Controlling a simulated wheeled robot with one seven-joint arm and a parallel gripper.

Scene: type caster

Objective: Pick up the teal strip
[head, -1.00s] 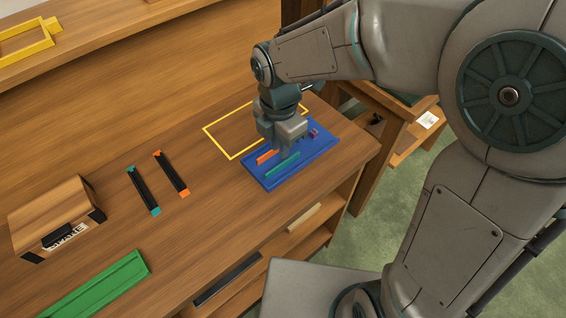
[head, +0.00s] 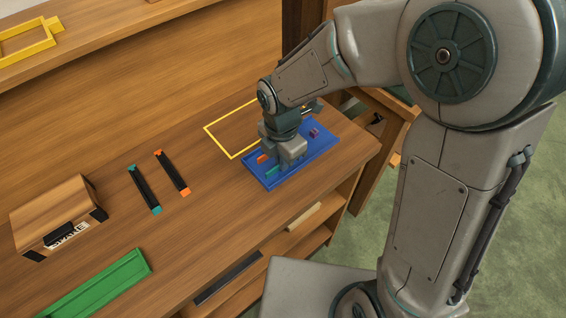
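The teal strip (head: 271,171) lies in the blue tray (head: 259,178) on the wooden bench. Only its left end shows; my gripper covers the rest. My gripper (head: 288,166) points down right over the strip, its fingers low at the tray. The fingertips are too small and too hidden to tell whether they are open or shut, or whether they touch the strip. An orange strip (head: 262,158) lies behind it in the same tray, partly hidden by my gripper. A small purple piece (head: 314,132) is near the tray's right end.
A yellow outline (head: 217,144) lies behind the tray. Two black bars, one with teal ends (head: 145,189) and one with orange ends (head: 172,173), lie to the left. A wooden box (head: 55,215) and a green tray (head: 95,290) are farther left. The bench's front edge is close to the tray.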

